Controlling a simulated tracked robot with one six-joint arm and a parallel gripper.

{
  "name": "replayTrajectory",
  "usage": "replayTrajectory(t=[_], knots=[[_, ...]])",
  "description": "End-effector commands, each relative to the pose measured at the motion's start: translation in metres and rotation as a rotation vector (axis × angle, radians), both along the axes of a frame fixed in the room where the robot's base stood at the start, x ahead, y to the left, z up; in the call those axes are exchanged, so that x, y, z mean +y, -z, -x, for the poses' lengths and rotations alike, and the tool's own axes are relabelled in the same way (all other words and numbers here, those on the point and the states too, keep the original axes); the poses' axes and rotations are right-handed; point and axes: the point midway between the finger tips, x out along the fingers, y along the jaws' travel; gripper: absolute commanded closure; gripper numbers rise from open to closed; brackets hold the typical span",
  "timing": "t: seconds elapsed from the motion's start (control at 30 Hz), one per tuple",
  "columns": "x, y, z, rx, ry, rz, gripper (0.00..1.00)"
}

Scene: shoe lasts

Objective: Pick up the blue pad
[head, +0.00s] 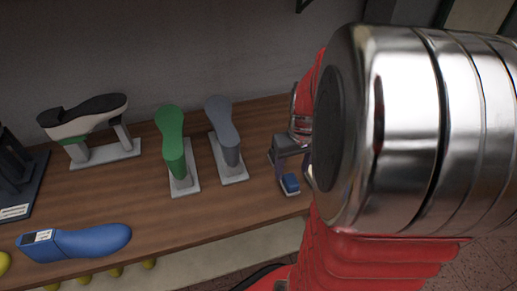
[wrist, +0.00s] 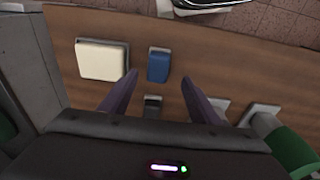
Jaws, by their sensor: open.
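The blue pad (head: 290,184) is small and block-shaped, on a grey base near the front edge of the wooden bench. It also shows in the wrist view (wrist: 158,66), upper middle, between the lines of my two fingers. My gripper (wrist: 160,80) is open and empty, with a purple finger to each side. In the wrist view the pad appears just beyond the fingertips, and no contact shows. In the head view my gripper (head: 293,168) is right behind the pad and partly hidden by my red arm. The height gap is hard to judge.
A cream pad (wrist: 101,60) lies left of the blue pad in the wrist view. Grey (head: 222,125) and green (head: 171,135) lasts stand on bases to the left. A shoe (head: 84,116) on a stand and a blue last (head: 80,242) are farther left.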

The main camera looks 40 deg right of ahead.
Motion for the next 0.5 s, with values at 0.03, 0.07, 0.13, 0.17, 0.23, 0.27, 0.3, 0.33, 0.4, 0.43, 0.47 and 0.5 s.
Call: replayTrajectory(t=[0.03,0.07,0.13,0.17,0.23,0.27,0.3,0.33,0.4,0.43,0.47,0.5], knots=[[0.0001,0.0066,-0.0005,0.002,0.000,-0.002,0.44],[0.0000,0.0093,-0.0008,0.002,0.000,-0.002,0.44],[-0.0004,0.0132,-0.0015,0.000,0.000,0.000,0.44],[-0.0005,0.0141,-0.0017,-0.001,0.000,0.000,0.44],[-0.0005,0.0149,-0.0018,-0.001,0.000,0.000,0.44],[-0.0005,0.0149,-0.0018,-0.001,0.000,0.000,0.44],[-0.0005,0.0148,-0.0018,-0.001,0.000,0.000,0.44],[-0.0005,0.0147,-0.0018,-0.001,0.000,0.000,0.44],[-0.0005,0.0147,-0.0018,-0.001,0.000,0.000,0.44],[-0.0005,0.0147,-0.0018,-0.001,0.000,0.000,0.44],[-0.0006,0.0148,-0.0018,-0.001,0.000,0.000,0.44],[-0.0006,0.0153,-0.0017,-0.001,0.000,0.000,0.44]])
